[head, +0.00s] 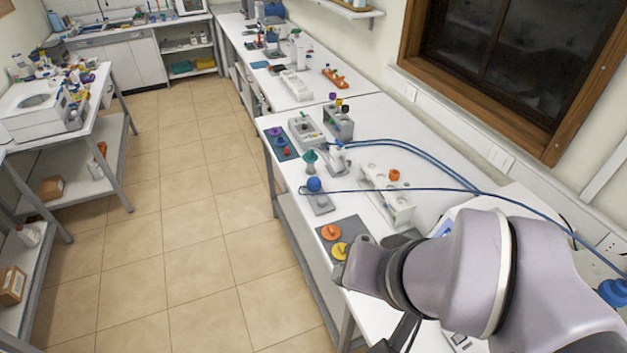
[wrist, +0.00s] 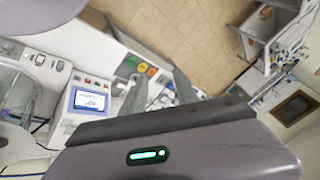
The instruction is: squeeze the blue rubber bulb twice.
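A round blue bulb (head: 314,184) sits on a small grey stand (head: 320,204) near the front edge of the white bench in the head view. A thin blue tube (head: 420,189) runs from beside it toward the right. A second blue rounded object (head: 612,292) is partly visible at the right edge. In the head view my arm hides most of the gripper, which is well apart from the bulb on the stand.
A white rack (head: 388,196) with an orange cap stands right of the bulb. A dark mat (head: 357,223) with orange and yellow discs lies nearer me. A green funnel-like piece (head: 309,158) is behind the bulb. A screened device (wrist: 90,101) stands left of my fingers. Open tiled floor (head: 190,230) lies left.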

